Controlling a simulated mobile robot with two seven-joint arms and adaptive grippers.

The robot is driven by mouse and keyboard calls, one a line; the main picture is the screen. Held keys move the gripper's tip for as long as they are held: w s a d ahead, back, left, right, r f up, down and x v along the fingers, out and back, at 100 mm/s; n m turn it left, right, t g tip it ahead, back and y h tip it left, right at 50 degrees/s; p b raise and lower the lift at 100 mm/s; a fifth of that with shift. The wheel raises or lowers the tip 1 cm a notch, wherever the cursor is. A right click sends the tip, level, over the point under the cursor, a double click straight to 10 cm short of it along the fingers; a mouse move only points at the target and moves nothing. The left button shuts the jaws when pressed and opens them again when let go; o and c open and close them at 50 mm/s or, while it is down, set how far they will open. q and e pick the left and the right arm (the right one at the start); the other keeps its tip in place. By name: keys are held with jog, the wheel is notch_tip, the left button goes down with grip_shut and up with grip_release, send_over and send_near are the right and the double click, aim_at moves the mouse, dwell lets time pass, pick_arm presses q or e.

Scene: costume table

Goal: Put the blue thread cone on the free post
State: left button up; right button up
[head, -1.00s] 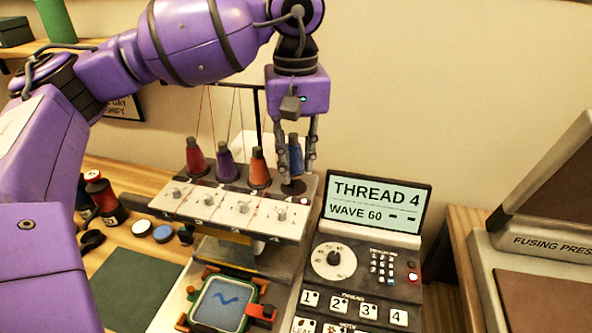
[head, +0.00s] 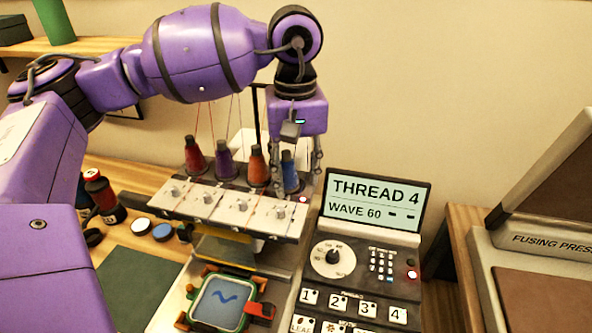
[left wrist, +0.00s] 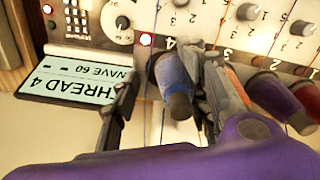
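The blue thread cone (head: 290,175) stands at the right end of the row of cones on the embroidery machine, about level with its neighbours, and appears seated there. The post under it is hidden. My left gripper (head: 297,168) is over it, fingers pointing down on both sides. In the left wrist view, the blue cone (left wrist: 176,85) is between the spread fingers (left wrist: 165,100). A clear gap shows to one finger; the other is close, and I cannot tell whether it touches. My right gripper is not in view.
An orange cone (head: 257,167) stands close left of the blue one, then a purple cone (head: 225,162) and a red cone (head: 194,156). The control panel with its "THREAD 4" screen (head: 375,203) is close on the right. Threads rise behind the cones.

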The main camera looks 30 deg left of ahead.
pick_arm(q)
notch_tip(320, 180, up, 12)
jog(key=shift+r, duration=0.25)
dwell(0.4)
dwell(1.8)
